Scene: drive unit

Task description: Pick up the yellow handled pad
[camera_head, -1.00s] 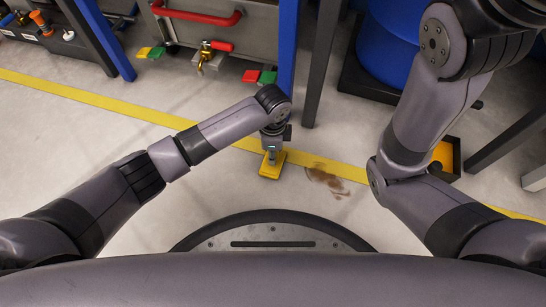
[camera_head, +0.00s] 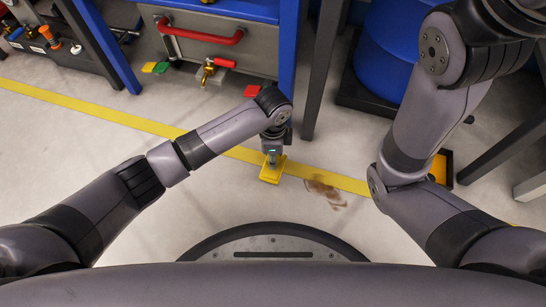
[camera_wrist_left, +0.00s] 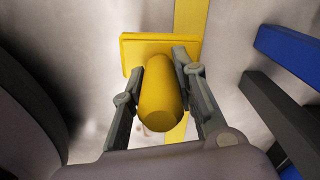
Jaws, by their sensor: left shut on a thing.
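The yellow handled pad (camera_head: 272,172) is below my left wrist in the head view, beside the brown stain. In the left wrist view its flat yellow plate (camera_wrist_left: 158,47) lies beyond its rounded handle (camera_wrist_left: 161,92). My left gripper (camera_head: 272,157) is shut on the handle, with one finger on each side of it (camera_wrist_left: 160,85). I cannot tell whether the plate touches the floor. My right arm comes in from the right, and its gripper is not in view.
A brown stain (camera_head: 326,191) lies on the floor near the yellow floor line (camera_head: 130,119). A blue drum (camera_head: 388,55) stands at the back right. A workbench with a red handle (camera_head: 200,35) is at the back. Open floor lies at the left.

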